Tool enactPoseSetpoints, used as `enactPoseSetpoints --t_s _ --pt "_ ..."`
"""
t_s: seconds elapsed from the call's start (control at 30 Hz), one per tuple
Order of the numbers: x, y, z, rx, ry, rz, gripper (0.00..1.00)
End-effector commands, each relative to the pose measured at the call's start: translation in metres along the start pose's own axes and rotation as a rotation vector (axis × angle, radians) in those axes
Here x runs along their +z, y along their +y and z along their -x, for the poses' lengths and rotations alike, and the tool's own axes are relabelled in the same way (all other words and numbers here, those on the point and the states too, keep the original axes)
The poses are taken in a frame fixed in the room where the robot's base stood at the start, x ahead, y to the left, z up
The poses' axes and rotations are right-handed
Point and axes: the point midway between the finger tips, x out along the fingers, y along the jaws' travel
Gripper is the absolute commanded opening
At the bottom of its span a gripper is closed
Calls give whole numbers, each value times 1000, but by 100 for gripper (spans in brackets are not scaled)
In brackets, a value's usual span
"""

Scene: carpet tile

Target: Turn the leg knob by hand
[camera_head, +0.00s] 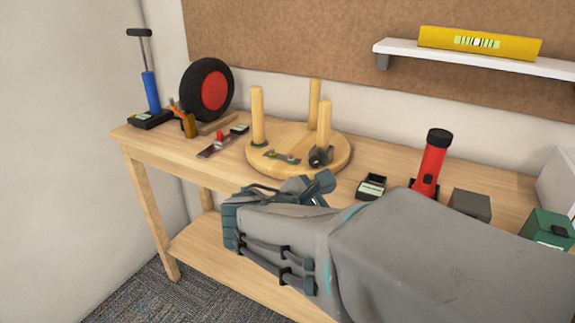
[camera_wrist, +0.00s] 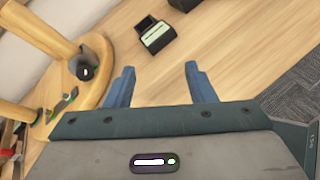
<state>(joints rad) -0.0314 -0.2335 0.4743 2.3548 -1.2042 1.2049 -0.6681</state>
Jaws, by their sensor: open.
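An upturned round wooden stool (camera_head: 336,152) lies on the workbench with its legs pointing up. A dark knob (camera_head: 320,156) sits at the base of its front right leg (camera_head: 324,122). The knob also shows in the wrist view (camera_wrist: 84,67), at the left, beside the leg (camera_wrist: 38,28). My gripper (camera_head: 322,184) is in front of the stool, near the bench's front edge. In the wrist view my gripper (camera_wrist: 160,82) has its two blue fingers spread apart with nothing between them. The knob is to the left of the fingers and apart from them.
A small black box with a pale label (camera_head: 371,187) stands right of the stool, then a red flashlight (camera_head: 431,160) and grey and green boxes. Left are a flat tool (camera_head: 222,142), a hammer, a wheel (camera_head: 207,90) and a blue pump (camera_head: 151,92).

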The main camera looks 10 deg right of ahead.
Motion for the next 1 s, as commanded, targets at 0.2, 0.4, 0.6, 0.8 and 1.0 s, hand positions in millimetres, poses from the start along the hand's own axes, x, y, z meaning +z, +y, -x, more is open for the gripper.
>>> enactPoseSetpoints --t_s 0.2,0.4,0.6,0.8,1.0 --pt "-52 42 9 247 -187 313 50" --pt "-68 67 27 369 -294 444 50" --pt "-68 77 22 391 -319 470 50" --pt "-61 92 -11 388 -318 468 50" --pt "-52 111 -49 389 -317 468 50"
